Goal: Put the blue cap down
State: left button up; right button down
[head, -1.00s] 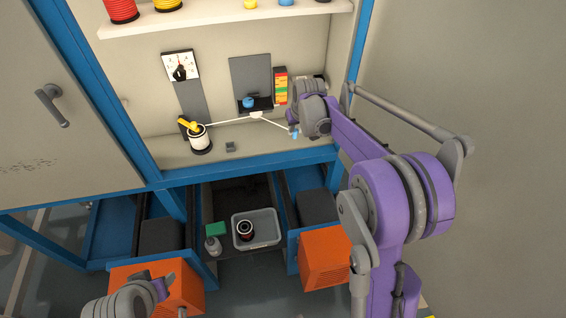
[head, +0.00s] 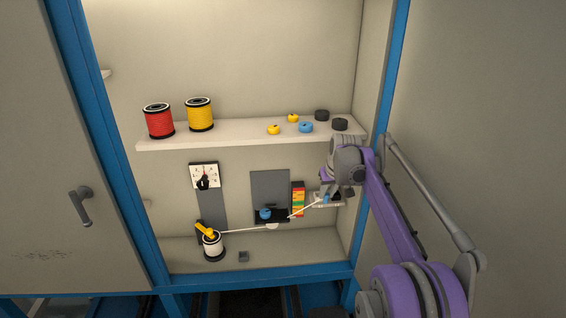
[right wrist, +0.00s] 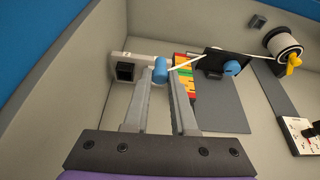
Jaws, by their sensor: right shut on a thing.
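In the right wrist view the blue cap (right wrist: 160,70) shows at the tips of my right gripper (right wrist: 166,72). The cable runs past a dark extruder plate with a blue knob (right wrist: 231,68) to a white spool (right wrist: 284,45) with a yellow handle. A light bracket with a black square opening (right wrist: 125,72) is on the wall close beside the cap. My left gripper is out of view.
A shelf (head: 250,137) above my right gripper holds a red spool (head: 159,121), a yellow spool (head: 200,114) and several small caps. The bench (head: 300,250) is mostly bare at right.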

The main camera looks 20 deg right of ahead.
jog(key=s+a+f+n, duration=0.1)
jog(key=s+a+f, duration=0.3)
jog(key=a+f, duration=0.45)
jog(key=s+a+f, duration=0.4)
jog(key=a+f, duration=0.3)
jog(key=f, duration=0.3)
jog(key=s+a+f, duration=0.5)
jog(key=s, duration=0.3)
jog(key=shift+s+a+n+y, duration=0.15)
jog(key=shift+s+n+y, duration=0.1)
jog(key=shift+n+y, duration=0.15)
